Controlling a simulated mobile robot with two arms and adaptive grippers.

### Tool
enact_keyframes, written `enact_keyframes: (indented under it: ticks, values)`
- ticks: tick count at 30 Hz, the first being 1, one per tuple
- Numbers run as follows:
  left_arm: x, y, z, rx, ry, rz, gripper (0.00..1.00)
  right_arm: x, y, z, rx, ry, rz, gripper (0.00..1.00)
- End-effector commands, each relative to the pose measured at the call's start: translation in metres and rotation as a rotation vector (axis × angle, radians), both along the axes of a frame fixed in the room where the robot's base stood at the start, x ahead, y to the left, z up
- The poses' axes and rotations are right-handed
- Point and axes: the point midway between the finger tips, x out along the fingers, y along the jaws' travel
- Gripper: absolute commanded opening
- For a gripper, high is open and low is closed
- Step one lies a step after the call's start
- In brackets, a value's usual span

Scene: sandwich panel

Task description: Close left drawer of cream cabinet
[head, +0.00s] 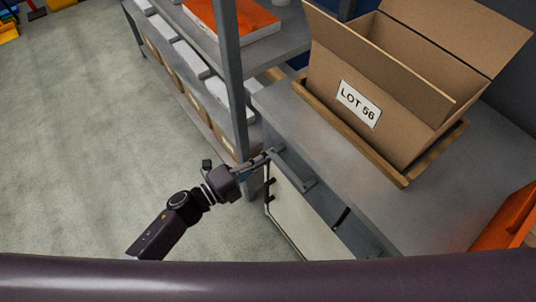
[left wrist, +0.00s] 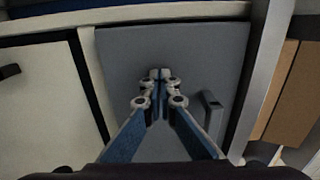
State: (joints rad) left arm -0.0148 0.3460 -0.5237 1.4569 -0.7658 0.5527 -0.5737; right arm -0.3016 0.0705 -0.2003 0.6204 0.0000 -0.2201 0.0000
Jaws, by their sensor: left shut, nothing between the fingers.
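The cream cabinet (head: 300,208) stands at the right of the head view, with a grey top and a cream front panel. Its grey drawer front (head: 292,168), at the left end just under the top, also shows in the left wrist view (left wrist: 190,65) with a dark grey handle (left wrist: 211,112). My left gripper (head: 269,153) is shut and empty at the left end of this front. In the left wrist view its fingertips (left wrist: 160,75) overlap the grey panel, left of the handle; contact cannot be told. How far the drawer stands out is unclear. My right gripper is out of view.
An open cardboard box (head: 400,80) marked LOT 56 sits in a wooden tray (head: 405,180) on the cabinet top. A grey shelf post (head: 232,80) and shelves with boxes stand close beyond my left gripper. An orange object (head: 505,215) is at the right.

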Motion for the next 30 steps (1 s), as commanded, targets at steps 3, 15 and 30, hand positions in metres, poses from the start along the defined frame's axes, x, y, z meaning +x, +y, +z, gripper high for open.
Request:
enact_keyframes:
  ticks: [3,15,30]
  values:
    - [0.002,-0.002,0.004,-0.006,-0.006,0.001,0.00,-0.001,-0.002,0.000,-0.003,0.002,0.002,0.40]
    - [-0.031,0.042,0.001,0.000,-0.001,0.001,0.00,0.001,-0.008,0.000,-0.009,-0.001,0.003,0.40]
    - [-0.072,0.099,0.001,-0.003,-0.002,0.001,0.00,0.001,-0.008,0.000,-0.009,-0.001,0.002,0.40]
